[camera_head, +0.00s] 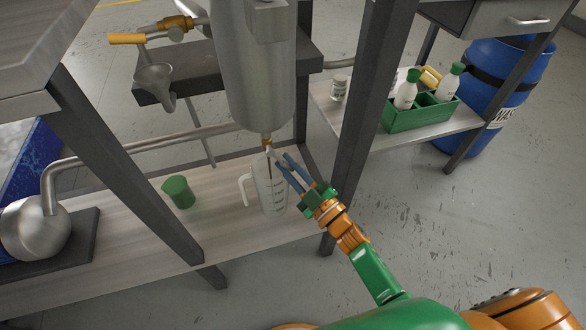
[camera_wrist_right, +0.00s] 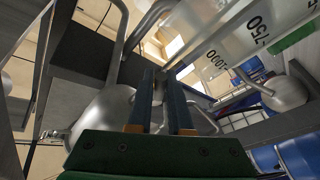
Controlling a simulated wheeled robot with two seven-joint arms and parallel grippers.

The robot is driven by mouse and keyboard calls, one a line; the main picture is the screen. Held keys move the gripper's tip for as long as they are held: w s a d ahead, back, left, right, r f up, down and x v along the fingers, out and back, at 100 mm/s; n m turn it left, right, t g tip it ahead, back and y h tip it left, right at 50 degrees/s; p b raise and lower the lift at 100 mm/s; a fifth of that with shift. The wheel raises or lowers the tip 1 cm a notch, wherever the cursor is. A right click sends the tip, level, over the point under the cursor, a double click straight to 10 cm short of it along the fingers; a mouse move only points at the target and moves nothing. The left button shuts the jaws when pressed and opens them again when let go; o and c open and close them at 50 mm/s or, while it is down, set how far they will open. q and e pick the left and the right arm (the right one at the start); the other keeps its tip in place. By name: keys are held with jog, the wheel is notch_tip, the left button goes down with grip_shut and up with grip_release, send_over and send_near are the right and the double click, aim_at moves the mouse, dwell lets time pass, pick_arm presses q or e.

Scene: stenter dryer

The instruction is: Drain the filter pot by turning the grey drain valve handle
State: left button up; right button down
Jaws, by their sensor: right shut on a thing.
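The steel filter pot (camera_head: 258,85) hangs upright in the frame at upper middle in the head view. A small brass drain fitting (camera_head: 267,141) is under it, with the grey drain valve handle (camera_head: 268,152) just below, small and partly hidden. My right gripper (camera_head: 281,160) reaches up from the lower right, its two blue-grey fingers shut on the handle at the fitting. A clear measuring jug (camera_head: 268,193) stands upright on the shelf beneath the drain. In the wrist view the fingers (camera_wrist_right: 165,78) are close together, and the jug's wall with volume marks (camera_wrist_right: 240,45) shows. My left gripper is out of view.
A green cup (camera_head: 178,191) and a steel round vessel (camera_head: 33,230) with a bent pipe stand left on the shelf. Dark frame legs (camera_head: 358,130) flank the jug. A green bottle crate (camera_head: 420,117) and a blue drum (camera_head: 500,80) are at right.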

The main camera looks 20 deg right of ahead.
jog(key=shift+a+f+m+t+b, duration=0.2)
jog(key=shift+f+m+t+b, duration=0.15)
jog(key=shift+m, duration=0.25)
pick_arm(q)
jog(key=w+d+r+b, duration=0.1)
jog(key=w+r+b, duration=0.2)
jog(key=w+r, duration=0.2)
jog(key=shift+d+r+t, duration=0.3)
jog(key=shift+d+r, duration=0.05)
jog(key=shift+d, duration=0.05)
pick_arm(e)
jog(key=shift+a+f+m+t+h, duration=0.1)
jog(key=shift+a+m+t+h, duration=0.35)
jog(key=shift+m, duration=0.75)
jog(key=shift+a+f+m+t+h, duration=0.1)
jog(key=shift+a+m+t+h, duration=0.3)
jog(key=shift+m, duration=0.8)
jog(key=shift+a+f+m+t+h, duration=0.1)
jog(key=shift+a+m+t+h, duration=0.35)
jog(key=shift+m, duration=0.75)
jog(key=c, duration=0.8)
grip_release()
jog(key=shift+c, duration=0.2)
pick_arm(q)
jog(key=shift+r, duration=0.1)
pick_arm(e)
jog(key=shift+s, duration=0.1)
